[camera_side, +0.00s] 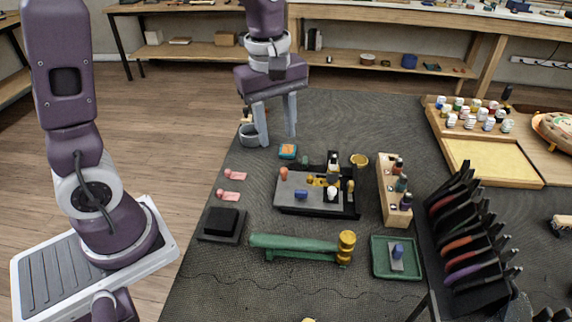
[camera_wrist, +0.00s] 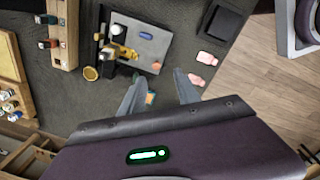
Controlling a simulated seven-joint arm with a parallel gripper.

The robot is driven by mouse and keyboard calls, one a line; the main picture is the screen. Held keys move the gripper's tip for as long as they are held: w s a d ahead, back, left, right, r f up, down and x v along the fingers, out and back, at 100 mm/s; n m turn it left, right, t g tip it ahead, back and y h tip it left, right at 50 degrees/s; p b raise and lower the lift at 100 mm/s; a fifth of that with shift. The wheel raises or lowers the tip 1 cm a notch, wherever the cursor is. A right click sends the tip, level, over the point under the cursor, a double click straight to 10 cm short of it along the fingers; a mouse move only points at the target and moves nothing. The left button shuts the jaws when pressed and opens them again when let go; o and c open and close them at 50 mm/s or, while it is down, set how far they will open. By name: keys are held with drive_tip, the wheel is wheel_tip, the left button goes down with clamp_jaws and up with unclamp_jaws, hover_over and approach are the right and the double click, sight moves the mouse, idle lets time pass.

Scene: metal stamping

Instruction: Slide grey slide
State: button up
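A black fixture (camera_side: 347,209) stands on the dark mat in the side view. A flat grey plate, which looks like the grey slide (camera_side: 318,207), lies on it with a blue knob (camera_side: 301,194), an orange knob and brass parts around it. In the wrist view the grey plate (camera_wrist: 151,58) shows at top centre, with the blue knob (camera_wrist: 146,35) on it. My gripper (camera_side: 276,138) points down with its fingers apart and empty, above and behind the fixture's left end. In the wrist view my gripper (camera_wrist: 159,75) is beside the plate, not touching it.
A small orange-and-teal block (camera_side: 288,151) lies below and near my fingers. A grey cup (camera_side: 249,136) stands left of them. Pink pieces (camera_side: 231,175) lie left of the fixture. A wooden bottle rack (camera_side: 388,205) stands right, a green cylinder (camera_side: 295,242) and green tray (camera_side: 378,270) in front.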

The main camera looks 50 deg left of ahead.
sight(285, 169)
drive_tip(key=f, duration=0.1)
drive_tip(key=w+f+n, duration=0.2)
drive_tip(key=shift+a+f+g, duration=0.2)
drive_tip(key=shift+a+g, duration=0.05)
drive_tip(key=shift+g, duration=0.15)
drive_tip(key=shift+n, duration=0.3)
wheel_tip(285, 169, down, 7)
drive_tip(key=shift+w, duration=0.1)
clamp_jaws()
idle(0.7)
